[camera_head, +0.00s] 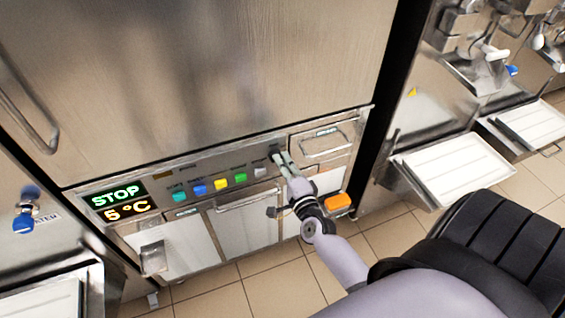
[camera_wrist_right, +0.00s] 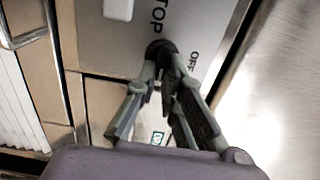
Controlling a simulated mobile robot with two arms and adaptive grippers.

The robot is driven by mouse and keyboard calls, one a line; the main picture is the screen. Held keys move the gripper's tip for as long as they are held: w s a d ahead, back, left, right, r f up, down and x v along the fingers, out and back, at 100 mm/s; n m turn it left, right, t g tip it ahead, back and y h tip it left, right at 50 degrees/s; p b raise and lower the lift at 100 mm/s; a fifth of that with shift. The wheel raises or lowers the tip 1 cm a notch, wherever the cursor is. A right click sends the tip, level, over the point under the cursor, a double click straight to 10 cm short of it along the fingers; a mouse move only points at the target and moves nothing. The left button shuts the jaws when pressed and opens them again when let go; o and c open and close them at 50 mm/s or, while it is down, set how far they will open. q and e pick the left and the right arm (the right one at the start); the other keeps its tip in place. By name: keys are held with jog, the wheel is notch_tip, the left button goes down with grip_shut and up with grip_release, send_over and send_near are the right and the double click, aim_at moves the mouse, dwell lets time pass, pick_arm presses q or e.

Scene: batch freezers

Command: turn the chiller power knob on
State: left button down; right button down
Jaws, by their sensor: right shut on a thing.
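The chiller's control panel (camera_head: 160,187) runs across the front below the big steel door. Its display (camera_head: 118,198) reads STOP and 5 °C. My right gripper (camera_head: 281,160) reaches the panel's right end. In the right wrist view, my right gripper (camera_wrist_right: 163,70) is shut on the dark round power knob (camera_wrist_right: 158,47), and OFF is printed to its right. The fingers cover part of the knob, so its exact angle is unclear. My left gripper is not in view.
Coloured buttons (camera_head: 220,184) line the panel left of my right gripper. A drawer with a handle (camera_head: 322,142) is close on its right. An orange block (camera_head: 338,201) sits below. White trays (camera_head: 455,168) stick out of the machines at right.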

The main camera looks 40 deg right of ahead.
jog(key=c, duration=1.7)
grip_release()
jog(key=v, duration=1.2)
jog(key=shift+f, duration=0.15)
